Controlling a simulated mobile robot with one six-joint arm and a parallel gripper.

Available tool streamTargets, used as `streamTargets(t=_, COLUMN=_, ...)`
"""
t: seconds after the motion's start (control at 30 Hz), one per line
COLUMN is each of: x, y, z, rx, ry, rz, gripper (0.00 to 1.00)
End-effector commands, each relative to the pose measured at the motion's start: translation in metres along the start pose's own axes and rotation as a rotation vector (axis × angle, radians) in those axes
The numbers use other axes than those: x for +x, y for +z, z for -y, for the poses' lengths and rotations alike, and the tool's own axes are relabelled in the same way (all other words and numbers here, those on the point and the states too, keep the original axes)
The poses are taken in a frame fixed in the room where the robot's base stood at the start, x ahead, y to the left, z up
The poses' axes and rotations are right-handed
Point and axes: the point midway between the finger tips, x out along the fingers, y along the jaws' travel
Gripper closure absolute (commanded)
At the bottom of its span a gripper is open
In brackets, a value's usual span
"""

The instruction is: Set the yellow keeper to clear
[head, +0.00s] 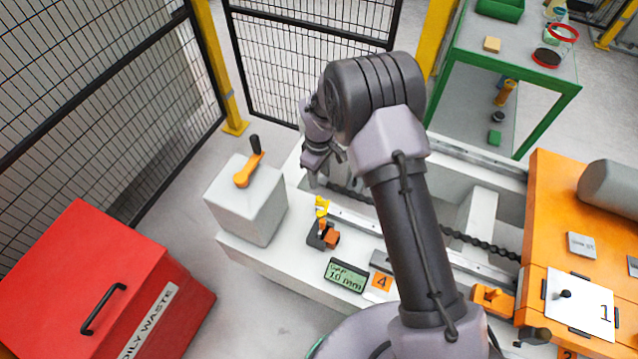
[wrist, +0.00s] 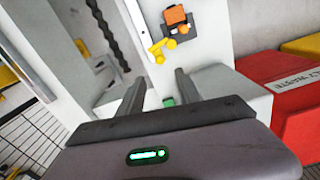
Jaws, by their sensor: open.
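The yellow keeper (head: 322,207) stands on a small dark mount (head: 316,239) with an orange block (head: 332,240), on the white bench beside the rail. In the wrist view the yellow keeper (wrist: 161,48) lies just beyond my fingertips, with the orange block (wrist: 174,16) past it. My gripper (head: 325,168) hangs behind and above the keeper in the head view, apart from it. In the wrist view my gripper (wrist: 160,85) has its two fingers spread, with nothing between them but bench and a small green patch.
A white box (head: 246,205) with an orange lever (head: 248,168) stands left of the keeper. A display (head: 346,276) reading about 10 mm and an orange tag 4 (head: 381,282) lie in front. A red oily-waste bin (head: 110,290) is at left, an orange cabinet (head: 560,220) at right.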

Motion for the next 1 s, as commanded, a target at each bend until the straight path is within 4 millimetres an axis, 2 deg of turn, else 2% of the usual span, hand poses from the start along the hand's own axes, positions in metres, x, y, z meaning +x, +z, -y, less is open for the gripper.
streamTargets(t=0.03, x=-0.018, y=-0.001, z=0.0, rx=0.0, ry=0.002, rz=-0.002, gripper=0.58)
streamTargets(t=0.2, x=-0.049, y=0.0, z=0.0, rx=0.0, ry=0.001, rz=-0.001, gripper=0.58)
streamTargets(t=0.33, x=-0.056, y=0.0, z=0.0, rx=0.0, ry=0.0, rz=0.0, gripper=0.58)
streamTargets(t=0.77, x=-0.059, y=0.0, z=-0.001, rx=0.006, ry=0.002, rz=-0.002, gripper=0.58)
streamTargets(t=0.83, x=-0.081, y=0.005, z=-0.004, rx=0.052, ry=0.012, rz=-0.021, gripper=0.58)
streamTargets(t=0.87, x=-0.099, y=0.009, z=-0.006, rx=0.093, ry=0.018, rz=-0.036, gripper=0.58)
streamTargets(t=0.97, x=-0.187, y=0.041, z=-0.006, rx=0.306, ry=0.046, rz=-0.111, gripper=0.58)
streamTargets(t=1.0, x=-0.225, y=0.062, z=0.0, rx=0.416, ry=0.055, rz=-0.151, gripper=0.58)
